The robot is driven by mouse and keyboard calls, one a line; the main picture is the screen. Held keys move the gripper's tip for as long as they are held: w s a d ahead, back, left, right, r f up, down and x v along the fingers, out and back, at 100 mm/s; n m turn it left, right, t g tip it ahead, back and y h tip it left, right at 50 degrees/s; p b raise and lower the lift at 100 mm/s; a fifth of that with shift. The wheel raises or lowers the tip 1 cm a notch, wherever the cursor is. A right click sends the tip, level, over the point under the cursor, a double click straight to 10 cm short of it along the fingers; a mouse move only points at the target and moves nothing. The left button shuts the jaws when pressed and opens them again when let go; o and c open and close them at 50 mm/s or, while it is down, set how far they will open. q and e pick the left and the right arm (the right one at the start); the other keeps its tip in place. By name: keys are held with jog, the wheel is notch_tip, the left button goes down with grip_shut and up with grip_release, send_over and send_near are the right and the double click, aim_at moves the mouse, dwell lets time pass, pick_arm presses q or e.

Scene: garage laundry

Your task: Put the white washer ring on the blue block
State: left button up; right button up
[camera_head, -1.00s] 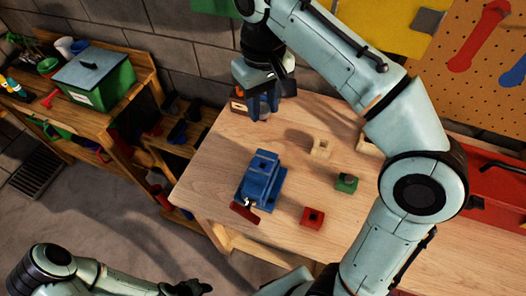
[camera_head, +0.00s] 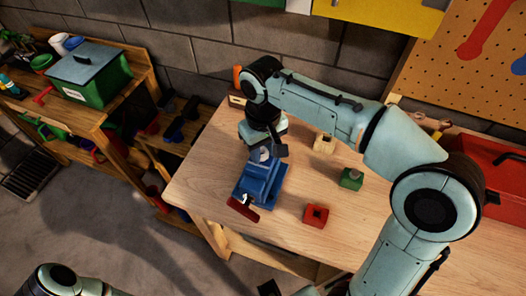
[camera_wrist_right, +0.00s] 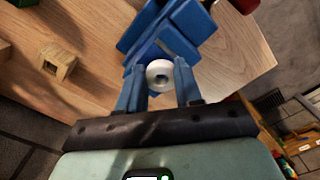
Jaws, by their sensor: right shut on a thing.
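The white washer ring (camera_wrist_right: 159,75) is held between the two blue fingers of my right gripper (camera_wrist_right: 160,88) in the right wrist view. In the head view my right gripper (camera_head: 262,153) points down at the top of the blue block (camera_head: 262,183), a vise-like body on the wooden table. In the wrist view the blue block (camera_wrist_right: 168,28) lies just beyond the ring. The ring overlaps its near end in the picture; I cannot tell whether they touch. My left forearm shows at the lower left of the head view, its gripper out of the frame.
The wooden table (camera_head: 215,165) also holds a red block (camera_head: 316,215), a green block (camera_head: 351,179) and a tan block (camera_head: 324,144). A red handle (camera_head: 243,208) is at the blue block's front. A red toolbox (camera_head: 500,185) stands at the right. The table's left edge is near.

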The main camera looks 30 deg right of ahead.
jog(key=shift+f, duration=0.3)
pick_arm(q)
jog(key=shift+f, duration=0.1)
pick_arm(e)
jog(key=shift+f, duration=0.15)
jog(key=o, duration=1)
pick_arm(q)
jog(key=shift+s, duration=0.1)
jog(key=w+r+p, duration=0.2)
jog(key=r+p, duration=0.1)
jog(key=shift+w+r, duration=0.1)
jog(key=shift+r, duration=0.2)
pick_arm(e)
notch_tip(320, 180, up, 12)
jog(key=shift+r, duration=0.2)
